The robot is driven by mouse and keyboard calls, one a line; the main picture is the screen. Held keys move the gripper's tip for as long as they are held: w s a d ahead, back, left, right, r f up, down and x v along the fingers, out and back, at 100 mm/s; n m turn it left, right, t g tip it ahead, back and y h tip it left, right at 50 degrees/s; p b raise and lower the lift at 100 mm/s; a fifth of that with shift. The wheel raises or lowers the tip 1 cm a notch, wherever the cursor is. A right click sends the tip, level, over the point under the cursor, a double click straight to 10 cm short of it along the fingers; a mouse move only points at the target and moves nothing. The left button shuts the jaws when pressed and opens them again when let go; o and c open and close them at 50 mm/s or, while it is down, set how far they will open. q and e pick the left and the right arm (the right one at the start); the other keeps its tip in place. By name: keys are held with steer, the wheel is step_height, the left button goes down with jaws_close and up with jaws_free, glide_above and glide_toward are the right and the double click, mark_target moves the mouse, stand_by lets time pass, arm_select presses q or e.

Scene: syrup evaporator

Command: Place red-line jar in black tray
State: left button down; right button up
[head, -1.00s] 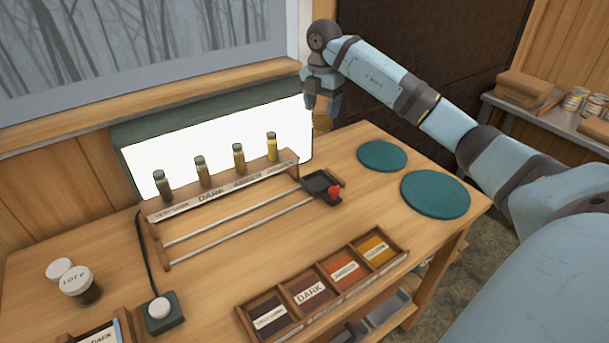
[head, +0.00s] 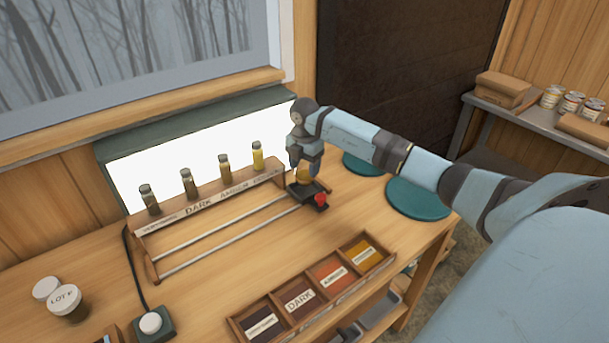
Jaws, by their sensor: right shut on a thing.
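My right gripper (head: 304,165) is shut on a small amber jar (head: 303,175), the red-line jar by the task's name. No red line can be made out at this size. The jar is directly above or at the small black tray (head: 301,193), which has a red knob (head: 321,199) and sits at the right end of two metal rails. I cannot tell whether the jar's bottom touches the tray. The fingers hide the upper part of the jar. My left gripper is out of view.
A wooden rack with several sample bottles (head: 223,167) stands behind the rails, before a lit panel (head: 130,185). A four-part colour box (head: 300,299) lies in front. Teal discs (head: 418,198) lie under my right arm. White-lidded jars (head: 66,303) stand at left.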

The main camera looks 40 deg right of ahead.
mark_target(305, 176)
steer(key=shift+f, duration=1.95)
steer(key=shift+f, duration=0.15)
steer(key=o, duration=1.1)
step_height(305, 176, up, 12)
steer(key=shift+r+b, duration=0.2)
steer(key=shift+b, duration=0.4)
steer(key=shift+s+f, duration=0.1)
